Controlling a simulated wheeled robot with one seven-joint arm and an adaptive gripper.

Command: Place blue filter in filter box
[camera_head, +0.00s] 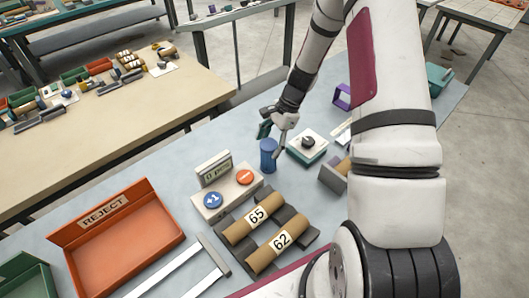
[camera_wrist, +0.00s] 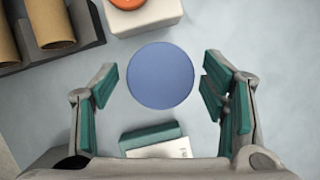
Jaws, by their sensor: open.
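The blue filter (camera_head: 268,155) is a short upright cylinder on the grey-blue table, just behind the counter box. In the wrist view its round blue top (camera_wrist: 160,76) lies between the finger pads, nearer the far side of the gap. My gripper (camera_head: 272,138) is open and empty above the filter, with one finger on each side and a visible gap to both in the wrist view (camera_wrist: 160,92). I cannot tell for sure which container is the filter box.
A counter box (camera_head: 227,192) with blue and orange buttons stands close to the filter. A white-and-green box with a black knob (camera_head: 308,143) is to its right. Cardboard tubes (camera_head: 258,215) lie in a dark rack in front. An orange REJECT tray (camera_head: 122,262) is at left.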

